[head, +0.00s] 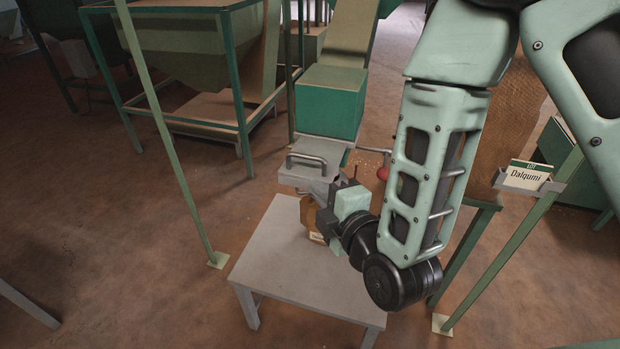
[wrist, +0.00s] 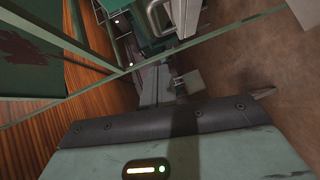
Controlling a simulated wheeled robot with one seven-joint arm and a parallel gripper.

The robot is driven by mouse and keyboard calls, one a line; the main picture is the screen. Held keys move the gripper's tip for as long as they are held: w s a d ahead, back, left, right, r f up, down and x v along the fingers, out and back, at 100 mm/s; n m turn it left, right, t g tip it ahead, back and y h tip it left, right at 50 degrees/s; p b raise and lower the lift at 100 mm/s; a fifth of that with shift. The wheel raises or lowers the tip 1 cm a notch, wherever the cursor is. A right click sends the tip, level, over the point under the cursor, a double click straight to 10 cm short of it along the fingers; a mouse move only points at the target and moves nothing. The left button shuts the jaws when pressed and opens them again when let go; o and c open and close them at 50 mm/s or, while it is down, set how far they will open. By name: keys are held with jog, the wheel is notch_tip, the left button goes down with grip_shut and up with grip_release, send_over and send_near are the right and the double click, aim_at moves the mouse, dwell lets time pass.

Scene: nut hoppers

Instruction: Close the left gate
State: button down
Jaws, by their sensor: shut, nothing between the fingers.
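A grey gate plate (head: 298,178) with a curved metal bar handle (head: 306,159) juts out below a green chute box (head: 331,103) in the head view. The handle also shows at the top of the wrist view (wrist: 153,20). My gripper (head: 335,188) is just below and right of the plate, above a grey table. Its fingers (wrist: 157,85) are shut and empty, apart from the handle. I cannot tell whether the fingers touch the plate's edge. A red ball knob (head: 383,173) on a rod is right of my gripper.
A brown container (head: 311,218) stands on the grey table (head: 290,270), partly hidden behind my gripper. A thin green post (head: 170,140) rises at left. A "Dalqumi" sign (head: 528,176) is on a post at right. Another hopper in a green frame (head: 240,90) stands behind left. Floor at left is open.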

aim_at(310, 166)
jog(key=w, duration=0.3)
jog(key=w+a+f+p, duration=0.1)
jog(key=w, duration=0.5)
jog(key=shift+w+a+f, duration=0.1)
jog(key=shift+a+f, duration=0.1)
jog(key=shift+a, duration=0.15)
jog(key=shift+w+f, duration=0.15)
jog(key=shift+w, duration=0.1)
jog(key=shift+d, duration=0.1)
